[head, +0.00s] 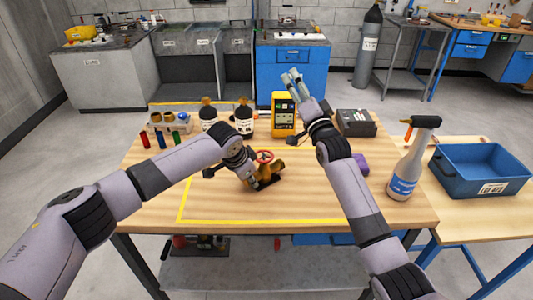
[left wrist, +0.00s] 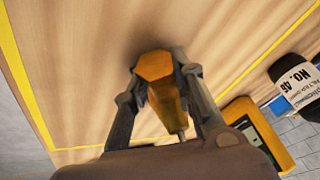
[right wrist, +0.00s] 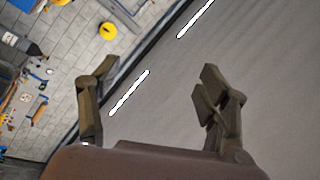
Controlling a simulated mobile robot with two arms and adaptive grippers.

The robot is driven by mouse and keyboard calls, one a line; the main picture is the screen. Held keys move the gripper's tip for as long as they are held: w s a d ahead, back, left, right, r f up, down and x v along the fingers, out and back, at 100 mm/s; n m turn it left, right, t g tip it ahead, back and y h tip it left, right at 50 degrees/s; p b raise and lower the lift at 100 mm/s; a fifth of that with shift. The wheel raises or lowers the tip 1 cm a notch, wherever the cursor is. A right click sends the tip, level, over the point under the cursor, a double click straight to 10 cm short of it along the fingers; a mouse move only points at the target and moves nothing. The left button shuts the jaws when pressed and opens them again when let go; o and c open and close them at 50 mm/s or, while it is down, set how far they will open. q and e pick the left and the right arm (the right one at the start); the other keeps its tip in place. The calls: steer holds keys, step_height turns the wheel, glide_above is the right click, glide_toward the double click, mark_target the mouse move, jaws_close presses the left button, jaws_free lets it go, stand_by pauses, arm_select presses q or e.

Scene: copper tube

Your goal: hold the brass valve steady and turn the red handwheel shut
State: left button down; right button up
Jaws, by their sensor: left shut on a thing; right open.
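The brass valve (head: 272,171) stands near the middle of the wooden table, inside a yellow outline. Its red handwheel (head: 264,156) is on the upper side, partly hidden by my left gripper. My left gripper (head: 247,175) is shut on the valve from the left. In the left wrist view, its fingers (left wrist: 160,62) sit on both sides of the brass hexagonal body (left wrist: 158,82); the handwheel cannot be made out there. My right gripper (head: 291,80) is raised above the table's back edge, apart from the valve. In the right wrist view its fingers (right wrist: 157,75) are wide apart and empty.
Two dark bottles (head: 208,114) and a yellow meter (head: 284,115) stand behind the valve. A blue bin (head: 480,185) sits on the side table. The table's front is clear.

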steer(key=s+a+r+n+g+y, duration=0.15)
steer(key=a+r+n+y, duration=0.35)
steer(key=n, duration=0.5)
steer(key=s+a+r+n+t+y, duration=0.1)
steer(key=s+a+r+n+y, duration=0.1)
steer(key=a+r+n+y, duration=0.45)
steer(key=s+a+n+g+y, duration=0.25)
steer(key=n+g, duration=0.45)
steer(key=n, duration=0.5)
steer(key=s+a+n+g+y, duration=0.1)
steer(key=s+a+n+g, duration=0.25)
steer(key=n+g, duration=0.55)
steer(key=n+g+h, duration=0.2)
steer(key=n+h, duration=1.5)
steer(key=n, duration=0.3)
glide_toward(265, 155)
steer(key=x, duration=0.9)
